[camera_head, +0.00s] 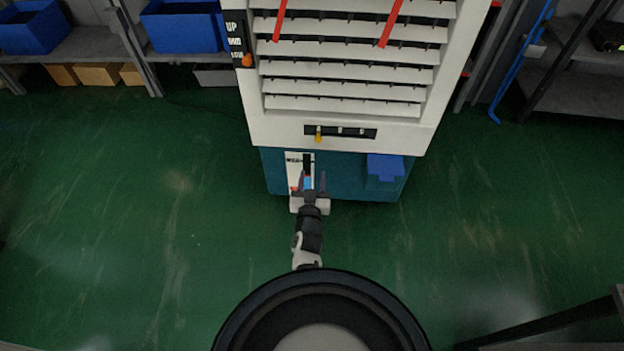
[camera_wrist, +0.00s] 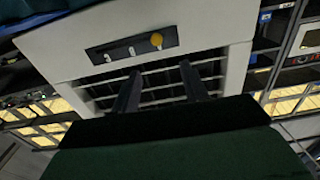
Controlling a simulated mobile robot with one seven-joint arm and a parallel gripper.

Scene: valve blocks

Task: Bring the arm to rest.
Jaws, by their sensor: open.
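My gripper (camera_head: 309,187) is stretched out in front of the teal base of a white slatted rack, in the head view. Its two fingers are apart, and nothing shows between them in the wrist view (camera_wrist: 158,85). The fingers point toward the rack's slats there. In the head view a white strip with small blue and red parts lies behind the fingers on the teal base. The gripper partly hides it, and I cannot tell whether they touch.
The white rack (camera_head: 350,135) has a dark slot with a yellow piece (camera_head: 318,134) and two pale pieces. A blue block (camera_head: 385,168) sits on the teal base (camera_head: 345,180). Shelves with blue bins (camera_head: 185,28) stand at the back left. Green floor is clear on both sides.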

